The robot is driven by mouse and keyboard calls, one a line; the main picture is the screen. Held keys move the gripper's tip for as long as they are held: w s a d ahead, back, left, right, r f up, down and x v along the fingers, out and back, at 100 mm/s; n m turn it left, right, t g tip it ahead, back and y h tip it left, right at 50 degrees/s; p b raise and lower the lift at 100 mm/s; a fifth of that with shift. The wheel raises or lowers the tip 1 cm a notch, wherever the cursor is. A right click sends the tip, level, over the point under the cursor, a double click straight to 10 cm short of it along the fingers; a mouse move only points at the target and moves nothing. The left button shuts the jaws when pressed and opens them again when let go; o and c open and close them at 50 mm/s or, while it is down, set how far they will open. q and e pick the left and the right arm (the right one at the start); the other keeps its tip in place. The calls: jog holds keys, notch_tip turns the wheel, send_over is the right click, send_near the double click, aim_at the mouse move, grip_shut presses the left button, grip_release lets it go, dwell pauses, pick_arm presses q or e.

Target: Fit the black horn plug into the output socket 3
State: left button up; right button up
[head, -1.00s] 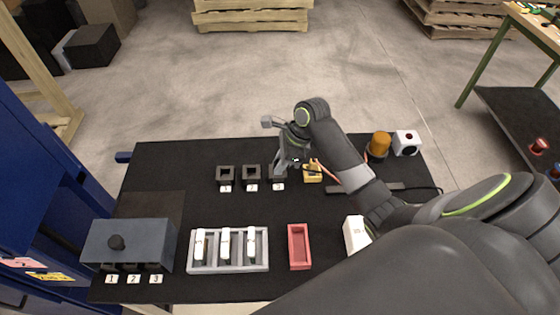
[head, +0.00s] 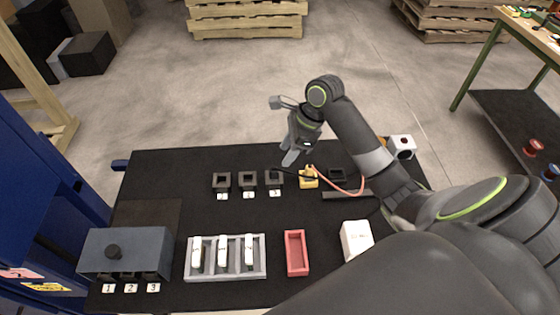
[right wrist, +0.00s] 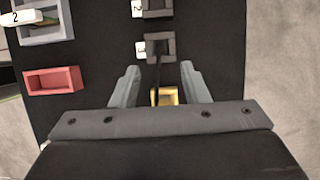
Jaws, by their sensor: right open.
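A black square socket labelled 3 (head: 274,179) is the right-hand one of the back row; it also shows in the right wrist view (right wrist: 160,47). A dark plug end appears to sit in its opening, with a black cable (right wrist: 157,75) running from it to the yellow block (head: 308,178). How deep the plug sits is too small to tell. My right gripper (head: 291,154) is open and empty, raised above and behind the socket row. In the right wrist view its fingers (right wrist: 160,85) stand apart, with the yellow block (right wrist: 168,96) showing between them. My left gripper is not in view.
Two more black sockets (head: 222,181) stand to the left. Nearer are a grey box (head: 125,250) with numbered slots, a grey tray (head: 225,274) with white pieces, a red tray (head: 296,253) and a white box (head: 355,240). A reddish cable (head: 340,188) lies right of the yellow block.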

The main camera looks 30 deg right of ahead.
jog(key=v, duration=0.3)
jog(key=shift+d+r, duration=0.15)
jog(key=shift+r, duration=0.2)
